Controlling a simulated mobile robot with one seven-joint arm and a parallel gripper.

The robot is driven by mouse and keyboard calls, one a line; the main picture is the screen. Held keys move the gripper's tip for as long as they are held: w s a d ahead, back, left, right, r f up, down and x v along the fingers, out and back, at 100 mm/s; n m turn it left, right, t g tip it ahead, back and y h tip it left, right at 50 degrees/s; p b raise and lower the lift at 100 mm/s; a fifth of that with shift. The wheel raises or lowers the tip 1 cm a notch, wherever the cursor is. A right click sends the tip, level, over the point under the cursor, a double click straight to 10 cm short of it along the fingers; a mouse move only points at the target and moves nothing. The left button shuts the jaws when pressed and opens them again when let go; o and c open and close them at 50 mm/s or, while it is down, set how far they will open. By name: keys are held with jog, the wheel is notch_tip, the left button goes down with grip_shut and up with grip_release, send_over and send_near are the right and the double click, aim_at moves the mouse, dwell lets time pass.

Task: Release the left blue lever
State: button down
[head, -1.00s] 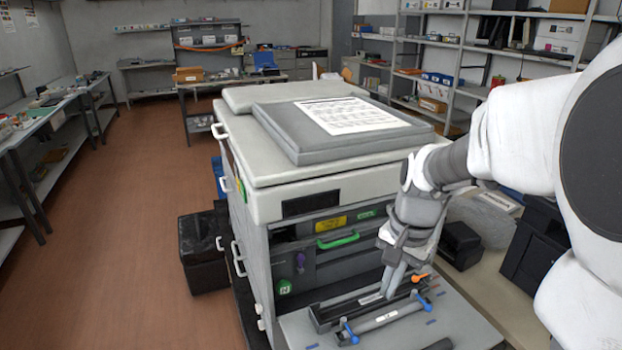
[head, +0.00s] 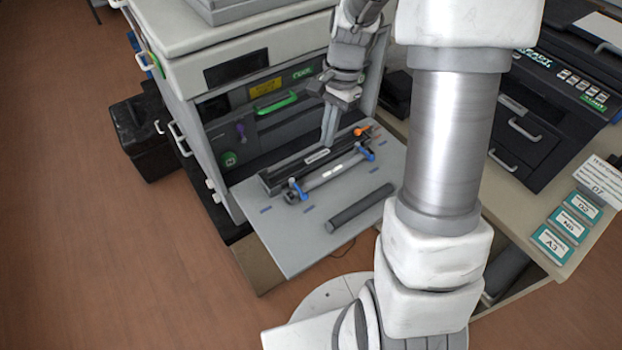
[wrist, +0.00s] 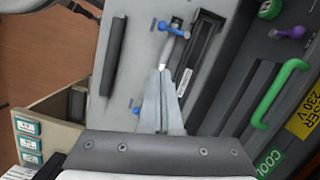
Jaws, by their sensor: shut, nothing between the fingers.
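The left blue lever (head: 297,191) stands at the left end of a grey bar (head: 334,172) on the lowered grey panel. In the wrist view the same lever (wrist: 174,29) is beyond the fingertips, apart from them. The right blue lever (head: 366,150) is at the bar's other end; in the wrist view it (wrist: 136,111) is partly hidden by the fingers. My gripper (head: 327,145) is shut and empty, pointing down above the middle of the bar and black cartridge unit. Its fingertips also show in the wrist view (wrist: 163,72). Whether they touch anything is unclear.
An orange lever (head: 361,132) is behind the right blue one. A black cartridge tray (head: 275,178) lies behind the bar. A loose dark roller (head: 359,208) lies on the panel's front. A green handle (head: 277,102) and purple lever (head: 241,131) are on the machine front.

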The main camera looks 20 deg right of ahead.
send_near(298, 191)
jog(key=d+f, duration=0.1)
jog(key=d, duration=0.1)
jog(key=d+f, duration=0.2)
jog(key=shift+d+f, duration=0.15)
jog(key=shift+f, duration=0.15)
jog(key=shift+s+a+f+p, duration=0.15)
jog(key=shift+s+a+f, duration=0.3)
jog(key=shift+a+f, duration=0.25)
jog(key=shift+s+a+f+p, duration=0.15)
jog(key=shift+s+a+f, duration=0.25)
jog(key=shift+a+f, duration=0.25)
